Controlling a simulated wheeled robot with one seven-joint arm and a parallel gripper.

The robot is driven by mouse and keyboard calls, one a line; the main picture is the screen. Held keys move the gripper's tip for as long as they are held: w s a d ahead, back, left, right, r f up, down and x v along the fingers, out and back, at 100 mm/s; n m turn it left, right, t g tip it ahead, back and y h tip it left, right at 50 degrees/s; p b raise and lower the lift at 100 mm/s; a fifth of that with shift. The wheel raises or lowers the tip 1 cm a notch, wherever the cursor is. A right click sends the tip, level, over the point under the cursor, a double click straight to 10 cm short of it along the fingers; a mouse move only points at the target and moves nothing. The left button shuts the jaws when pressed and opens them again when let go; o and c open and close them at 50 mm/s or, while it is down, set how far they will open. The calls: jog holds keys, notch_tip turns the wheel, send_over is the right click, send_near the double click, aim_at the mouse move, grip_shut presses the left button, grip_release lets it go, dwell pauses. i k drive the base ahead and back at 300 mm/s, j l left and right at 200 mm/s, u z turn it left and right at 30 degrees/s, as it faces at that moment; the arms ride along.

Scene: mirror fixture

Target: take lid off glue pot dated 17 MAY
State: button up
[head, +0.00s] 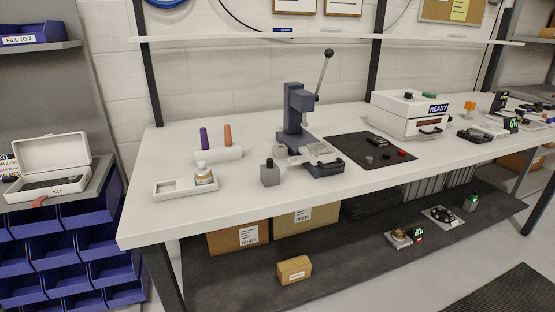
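A small pot (204,175) with an amber or tan body and a pale top stands in the right part of a white tray (172,193) at the left of the white bench. It looks like a glue pot, but any date on it is too small to read. Its top appears to be on. The left part of the tray holds a shallow recess that looks empty. A grey block (270,176) with a dark knob on top stands to the right of the tray. My gripper is not in view.
Behind the tray, a white stand (218,155) holds a purple and an orange handle. A lever press (298,122) stands further right, beside a dark mat (372,148). A white box marked READY (408,118) is beyond. Bare bench (155,220) lies before the tray.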

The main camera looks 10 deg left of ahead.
aim_at(202, 169)
jog(key=j+z, duration=0.15)
jog(key=j, duration=1.35)
jog(key=k, duration=0.1)
